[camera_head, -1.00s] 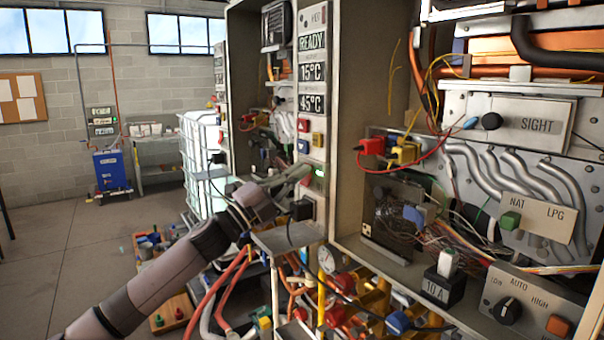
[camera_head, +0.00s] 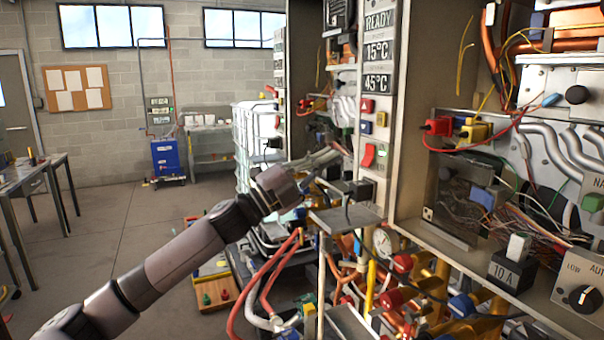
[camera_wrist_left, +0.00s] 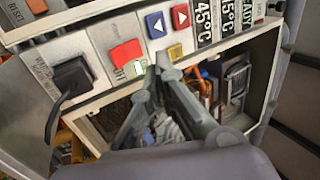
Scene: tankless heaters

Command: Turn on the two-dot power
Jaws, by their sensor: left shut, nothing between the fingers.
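A red rocker switch (camera_head: 369,155) sits on the narrow control panel below the READY, 15°C and 45°C displays (camera_head: 377,52). A green light (camera_head: 383,152) shows beside it. In the left wrist view, the red switch (camera_wrist_left: 127,53) and the green light (camera_wrist_left: 145,67) lie just left of the fingertips. My left gripper (camera_head: 337,152) is shut and empty, its tips just left of the switch in the head view, apparently apart from it. It also shows in the left wrist view (camera_wrist_left: 163,66). I cannot make out a two-dot mark clearly. My right gripper is not in view.
A black plug (camera_head: 359,190) with a cable is below the switch. Blue (camera_head: 366,127) and red buttons (camera_head: 367,105) are above it. An open cabinet with wires and a 10 A block (camera_head: 507,270) stands at right. Pipes and hoses crowd below. The floor (camera_head: 120,220) at left is mostly clear.

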